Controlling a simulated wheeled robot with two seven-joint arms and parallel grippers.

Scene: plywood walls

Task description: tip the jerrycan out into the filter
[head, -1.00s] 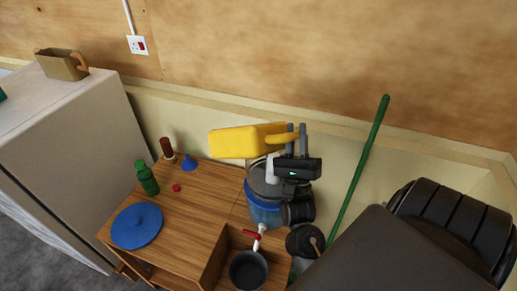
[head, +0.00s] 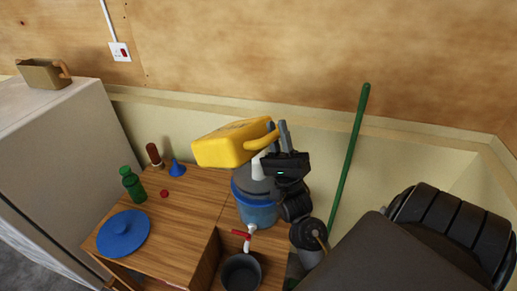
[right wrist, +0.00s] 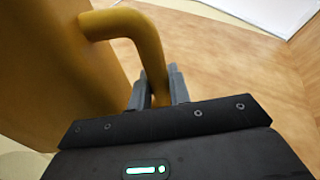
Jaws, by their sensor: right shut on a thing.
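The yellow jerrycan (head: 228,145) is held in the air, tilted, above the filter. My right gripper (head: 277,133) is shut on its handle; the right wrist view shows the fingers (right wrist: 158,92) closed around the yellow handle (right wrist: 143,40). The filter (head: 256,207) is a blue-bodied vessel on the wooden table, with a white tap with a red lever at its front. Its top is partly hidden by the jerrycan and my gripper. I cannot see the jerrycan's mouth clearly or any water. My left gripper is not in view.
A blue lid (head: 123,234), green bottle (head: 132,184), small red cap (head: 164,194), blue funnel (head: 177,168) and brown bottle (head: 155,156) stand on the table (head: 190,215). A dark pot (head: 241,272) sits below the tap. A green pole (head: 349,155) leans at the wall.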

